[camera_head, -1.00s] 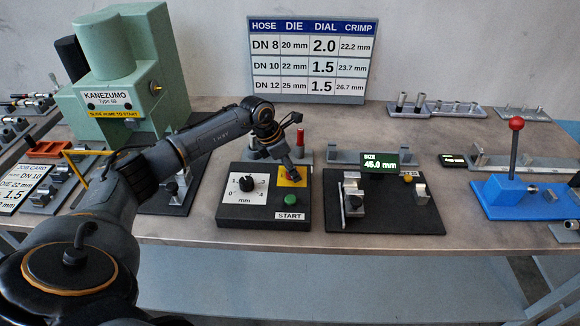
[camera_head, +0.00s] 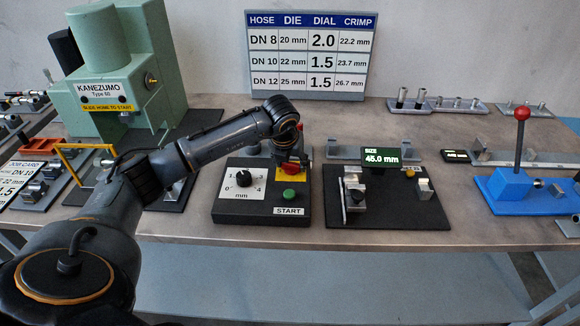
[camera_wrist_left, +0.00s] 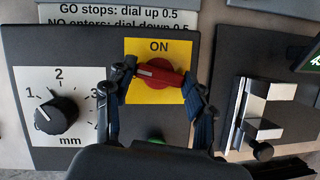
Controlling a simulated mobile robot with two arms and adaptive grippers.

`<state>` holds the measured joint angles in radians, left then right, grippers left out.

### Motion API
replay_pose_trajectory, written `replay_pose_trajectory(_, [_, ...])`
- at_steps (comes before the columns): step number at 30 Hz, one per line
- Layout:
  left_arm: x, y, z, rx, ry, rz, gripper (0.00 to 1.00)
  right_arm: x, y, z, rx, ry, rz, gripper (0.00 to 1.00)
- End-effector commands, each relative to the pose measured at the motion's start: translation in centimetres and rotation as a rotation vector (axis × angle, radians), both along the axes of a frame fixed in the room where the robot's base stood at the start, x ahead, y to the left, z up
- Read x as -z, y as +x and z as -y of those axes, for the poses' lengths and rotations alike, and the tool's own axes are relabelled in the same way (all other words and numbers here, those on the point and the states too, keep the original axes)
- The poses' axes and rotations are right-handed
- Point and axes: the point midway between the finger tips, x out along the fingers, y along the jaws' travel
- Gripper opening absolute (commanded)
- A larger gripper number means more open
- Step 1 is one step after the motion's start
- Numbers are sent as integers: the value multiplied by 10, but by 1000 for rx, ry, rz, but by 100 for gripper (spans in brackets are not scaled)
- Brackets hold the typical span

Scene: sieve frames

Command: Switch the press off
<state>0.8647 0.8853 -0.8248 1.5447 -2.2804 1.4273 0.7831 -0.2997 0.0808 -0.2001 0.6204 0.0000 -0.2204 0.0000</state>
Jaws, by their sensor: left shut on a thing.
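The press control box (camera_head: 262,217) stands near the table's front edge. Its red rotary switch (camera_wrist_left: 160,73) sits on a yellow plate (camera_wrist_left: 151,47) marked ON in the left wrist view. The switch handle lies roughly crosswise there. My left gripper (camera_wrist_left: 160,88) is shut on the red switch, one finger at each end of the handle. In the head view my left gripper (camera_head: 291,163) is over the yellow plate and hides most of the switch. The green press (camera_head: 112,85) stands at the back left. My right gripper is not in view.
Beside the switch are a dial knob (camera_wrist_left: 57,115) and a green START button (camera_head: 289,195). A black gauge board (camera_head: 390,212) with a 45.0 mm display is to the right. A blue lever fixture (camera_head: 510,187) stands farther right.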

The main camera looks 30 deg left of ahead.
Motion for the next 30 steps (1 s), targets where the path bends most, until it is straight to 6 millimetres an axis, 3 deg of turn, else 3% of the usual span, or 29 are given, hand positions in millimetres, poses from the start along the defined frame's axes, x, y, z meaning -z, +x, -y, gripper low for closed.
replay_pose_trajectory(12, [2, 0, 2, -213, -3, -2, 23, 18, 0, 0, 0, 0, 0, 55])
replay_pose_trajectory(30, [1, 0, 2, -250, -3, -2, 23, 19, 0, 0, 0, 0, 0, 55])
